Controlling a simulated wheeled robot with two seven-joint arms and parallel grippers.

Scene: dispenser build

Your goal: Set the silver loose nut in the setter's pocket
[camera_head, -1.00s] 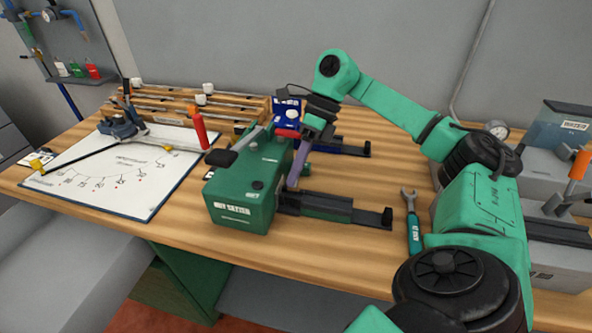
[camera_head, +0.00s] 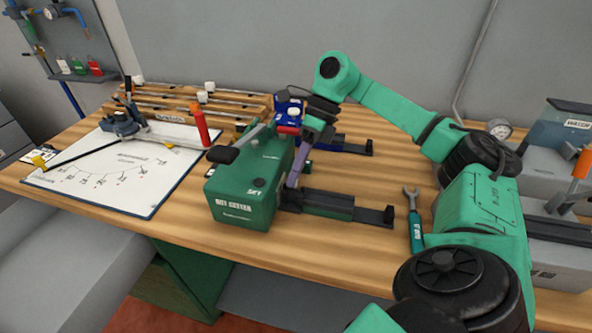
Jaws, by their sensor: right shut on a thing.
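The nut setter is a green box (camera_head: 240,201) with a lever and dark rails on its right side, standing in the middle of the bench. My right gripper (camera_head: 292,182) points down at the setter's right side, where the near rail (camera_head: 340,206) meets the box. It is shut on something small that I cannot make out. The silver nut and the setter's pocket are too small or hidden behind the gripper to see. My left gripper is not in view.
A white board (camera_head: 120,180) with a bending tool lies at the left. A wooden rack (camera_head: 165,104) stands behind it. A green-handled wrench (camera_head: 414,230) lies right of the setter. Grey machines (camera_head: 560,260) stand at the far right. Bench between rail and wrench is clear.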

